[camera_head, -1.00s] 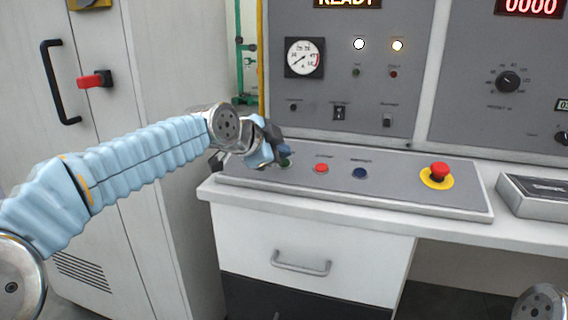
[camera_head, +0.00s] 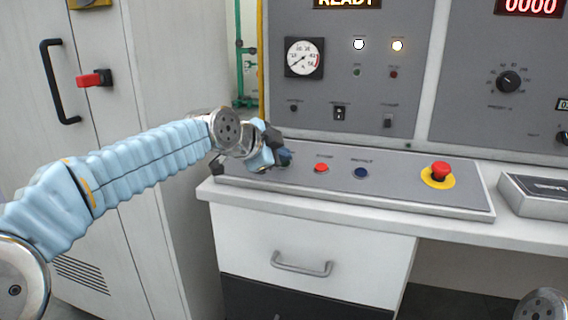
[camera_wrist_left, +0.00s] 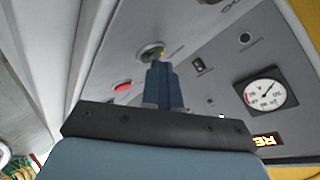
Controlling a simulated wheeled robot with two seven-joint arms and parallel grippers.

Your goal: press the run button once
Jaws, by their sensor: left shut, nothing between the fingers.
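My left gripper (camera_head: 287,157) is shut and empty, its blue fingertips low over the left end of the sloped button panel (camera_head: 400,188). In the head view it hides the green button. The left wrist view shows that green button (camera_wrist_left: 152,50) just beyond the shut fingertips (camera_wrist_left: 160,65). I cannot tell whether the tips touch it. The labels are too small to read. To the right on the panel are a red button (camera_head: 321,168) and a dark blue button (camera_head: 361,173). My right gripper is out of view.
A red mushroom button on a yellow ring (camera_head: 438,173) stands at the panel's right. The upright console behind has a READY display (camera_head: 346,3), a gauge (camera_head: 304,57) and two lit lamps. A white cabinet (camera_head: 150,120) with a red handle is at left.

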